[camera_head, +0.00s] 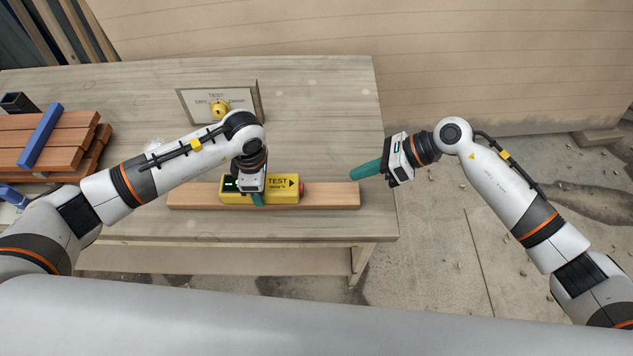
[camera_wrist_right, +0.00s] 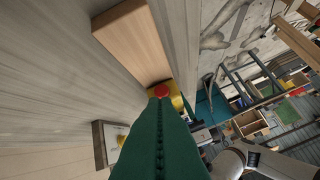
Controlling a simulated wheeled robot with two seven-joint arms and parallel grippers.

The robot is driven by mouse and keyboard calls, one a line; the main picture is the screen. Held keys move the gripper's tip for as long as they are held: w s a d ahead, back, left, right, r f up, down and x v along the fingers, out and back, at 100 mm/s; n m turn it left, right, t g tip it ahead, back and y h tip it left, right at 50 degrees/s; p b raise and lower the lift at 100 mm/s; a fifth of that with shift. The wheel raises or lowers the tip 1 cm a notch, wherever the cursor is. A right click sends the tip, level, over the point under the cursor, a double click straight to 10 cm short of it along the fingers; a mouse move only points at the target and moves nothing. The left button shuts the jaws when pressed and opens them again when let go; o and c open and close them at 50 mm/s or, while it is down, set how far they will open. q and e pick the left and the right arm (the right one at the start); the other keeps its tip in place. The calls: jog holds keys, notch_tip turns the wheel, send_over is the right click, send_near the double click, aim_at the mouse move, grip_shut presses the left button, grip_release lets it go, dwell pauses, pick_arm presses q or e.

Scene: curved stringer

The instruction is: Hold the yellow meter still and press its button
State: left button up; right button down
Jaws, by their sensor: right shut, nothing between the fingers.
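The yellow meter (camera_head: 282,183) lies on a wooden board on the table, with a dark display and a "TEST" label with an arrow. Its red button (camera_head: 302,189) is on the right end; it also shows in the right wrist view (camera_wrist_right: 161,91), beyond my fingertips. My left gripper (camera_head: 257,199) points down at the meter and covers its middle. A teal finger shows at the meter's near side; whether it grips is hidden. My right gripper (camera_head: 352,176) is shut and empty, pointing left, to the right of the button and apart from it.
The wooden board (camera_head: 335,196) extends past the meter on both sides. A test sign (camera_head: 240,92) with a round yellow piece stands behind. Stacked planks (camera_head: 60,130) with a blue bar lie at the left. The table's right edge is below my right gripper.

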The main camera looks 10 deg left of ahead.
jog(key=n, duration=0.1)
jog(key=d+n+h, duration=0.1)
jog(key=n, duration=0.2)
jog(key=shift+w+d+r+n, duration=0.25)
jog(key=shift+w+r+n, duration=0.1)
jog(key=shift+r+n, duration=0.05)
jog(key=x, duration=0.9)
jog(key=shift+a+f, duration=0.2)
jog(key=shift+f, duration=0.15)
jog(key=a, duration=0.3)
jog(key=shift+s+a+f, duration=0.15)
jog(key=shift+a, duration=0.4)
